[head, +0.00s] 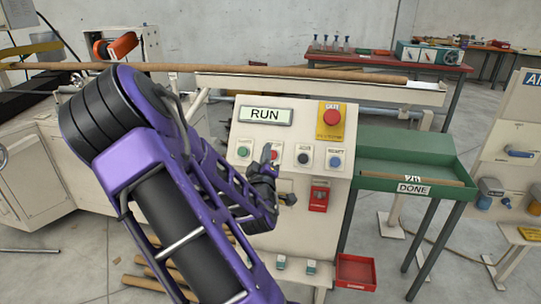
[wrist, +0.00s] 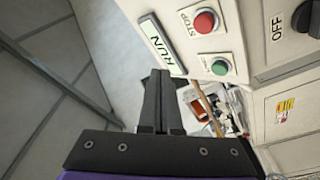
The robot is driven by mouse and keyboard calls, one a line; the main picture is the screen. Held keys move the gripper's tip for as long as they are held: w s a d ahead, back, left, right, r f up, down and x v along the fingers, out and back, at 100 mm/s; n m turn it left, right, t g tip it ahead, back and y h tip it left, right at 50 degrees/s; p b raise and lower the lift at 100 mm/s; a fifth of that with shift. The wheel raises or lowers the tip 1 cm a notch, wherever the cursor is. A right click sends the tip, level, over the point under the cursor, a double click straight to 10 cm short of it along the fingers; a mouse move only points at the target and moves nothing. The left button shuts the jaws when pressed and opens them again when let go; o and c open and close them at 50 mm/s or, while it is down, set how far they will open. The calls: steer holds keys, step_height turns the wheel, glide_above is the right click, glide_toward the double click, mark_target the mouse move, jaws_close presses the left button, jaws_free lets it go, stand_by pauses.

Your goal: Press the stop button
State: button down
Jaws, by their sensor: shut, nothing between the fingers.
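The red stop button (wrist: 204,22) shows in the wrist view, labelled STOP, on the light control panel (head: 300,215). In the head view the red button (head: 277,155) is partly hidden by my gripper (head: 266,153). My gripper's fingers (wrist: 162,74) are shut and empty. In the head view they point up in front of the panel, between the green button (head: 243,151) and the red one. In the wrist view the fingertips are beside the display, apart from the red button in the picture. Contact with the panel cannot be told.
The display (head: 265,115) reads RUN. A black button (head: 304,159), a blue button (head: 335,161) and a large red mushroom button on a yellow plate (head: 331,118) are to the right. A green DONE tray (head: 405,175) stands right of the panel; a long brown tube (head: 290,71) lies behind.

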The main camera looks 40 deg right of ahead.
mark_target(273, 150)
steer(key=w+d+f+b, duration=0.4)
steer(key=d+f+b, duration=0.1)
steer(key=shift+w+f, duration=0.2)
steer(key=shift+f, duration=0.15)
steer(key=shift+d, duration=0.1)
stand_by(2.0)
steer(key=shift+w+d+f, duration=0.2)
steer(key=shift+f, duration=0.05)
steer(key=shift+w+d+f, duration=0.2)
steer(key=shift+d+f, duration=0.05)
stand_by(0.8)
steer(key=shift+s+a+r, duration=0.1)
stand_by(0.3)
steer(key=shift+s+a+r, duration=0.3)
steer(key=shift+a+r, duration=0.1)
